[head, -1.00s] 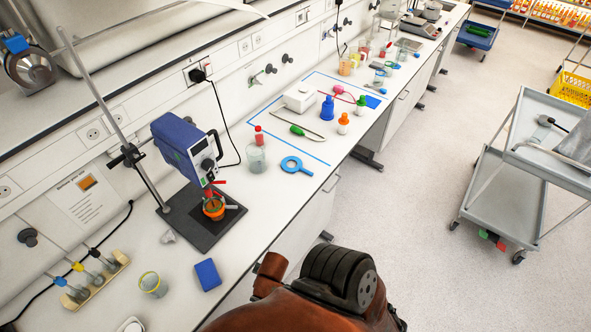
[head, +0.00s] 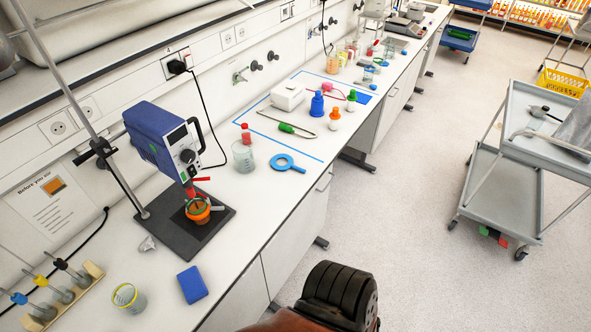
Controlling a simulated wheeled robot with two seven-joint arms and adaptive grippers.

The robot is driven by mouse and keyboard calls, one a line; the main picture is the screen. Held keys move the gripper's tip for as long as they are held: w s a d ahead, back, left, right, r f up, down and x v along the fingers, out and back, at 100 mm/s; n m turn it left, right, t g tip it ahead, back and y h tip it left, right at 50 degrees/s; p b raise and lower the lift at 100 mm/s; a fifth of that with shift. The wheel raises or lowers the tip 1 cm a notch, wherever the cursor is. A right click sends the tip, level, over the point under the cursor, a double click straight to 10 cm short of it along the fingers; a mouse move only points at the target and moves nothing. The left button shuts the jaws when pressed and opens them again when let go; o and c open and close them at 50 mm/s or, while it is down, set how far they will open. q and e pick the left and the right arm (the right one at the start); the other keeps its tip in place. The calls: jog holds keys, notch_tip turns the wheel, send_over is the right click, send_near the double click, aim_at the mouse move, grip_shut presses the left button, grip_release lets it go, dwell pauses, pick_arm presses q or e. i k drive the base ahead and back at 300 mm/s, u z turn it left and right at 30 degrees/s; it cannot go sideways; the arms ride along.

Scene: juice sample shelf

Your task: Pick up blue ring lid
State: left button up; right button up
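A flat blue ring with a short handle (head: 286,163) lies on the white counter, near its front edge. It is the only blue ring I can make out clearly, and nothing covers it. A reddish-brown link of my arm with a black ribbed joint shows at the bottom middle, in front of the counter and well apart from the ring. Neither of my grippers is in view.
A glass beaker (head: 243,157) stands left of the ring. Blue (head: 317,105), orange-capped (head: 335,118) and green-capped bottles (head: 351,100) stand beyond it. A blue stirrer (head: 163,139) is at left. Open floor separates the counter from a grey cart (head: 473,198).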

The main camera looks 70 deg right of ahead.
aim_at(275, 165)
jog(key=z, duration=2.15)
